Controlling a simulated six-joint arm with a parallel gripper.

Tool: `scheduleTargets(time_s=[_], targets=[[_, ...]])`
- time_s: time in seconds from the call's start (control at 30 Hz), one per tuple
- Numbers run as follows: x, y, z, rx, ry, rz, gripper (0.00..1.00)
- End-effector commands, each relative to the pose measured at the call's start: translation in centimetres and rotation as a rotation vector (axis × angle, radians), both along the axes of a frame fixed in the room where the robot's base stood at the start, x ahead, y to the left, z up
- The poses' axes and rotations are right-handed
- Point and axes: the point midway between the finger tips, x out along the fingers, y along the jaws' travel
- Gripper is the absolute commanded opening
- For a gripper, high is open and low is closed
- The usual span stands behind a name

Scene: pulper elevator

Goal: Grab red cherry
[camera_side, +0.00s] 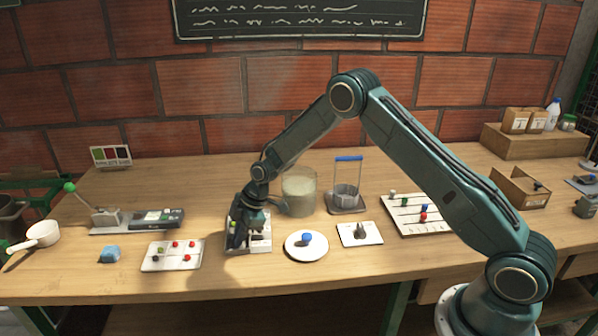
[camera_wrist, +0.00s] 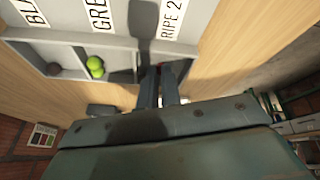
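In the side view, red cherries (camera_side: 187,257) sit on a white sample tray (camera_side: 150,267) at the front left, with a green cherry (camera_side: 159,250) and a dark one. My gripper (camera_side: 243,236) points down over a white sorting box (camera_side: 262,246) to the right of that tray. In the wrist view, my gripper's two fingers (camera_wrist: 161,72) reach to the box's compartment labelled "RIPE 2". They look close together, and I see no red cherry between them; their tips are partly hidden.
A white plate (camera_side: 306,254) with a blue item stands just right of the box. A large jar (camera_side: 299,190) stands behind it.

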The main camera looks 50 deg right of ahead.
Motion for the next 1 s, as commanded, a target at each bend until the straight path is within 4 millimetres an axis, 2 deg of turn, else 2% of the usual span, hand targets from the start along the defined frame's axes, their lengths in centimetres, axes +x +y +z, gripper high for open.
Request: scheduleTargets(time_s=[0.67, 0.87, 1.0], targets=[[0.0, 0.0, 0.1, 0.0, 0.0, 0.0, 0.0], [0.0, 0.0, 1.0, 0.0, 0.0, 0.0, 0.0], [0.0, 0.0, 2.5, 0.0, -0.002, 0.0, 0.0]])
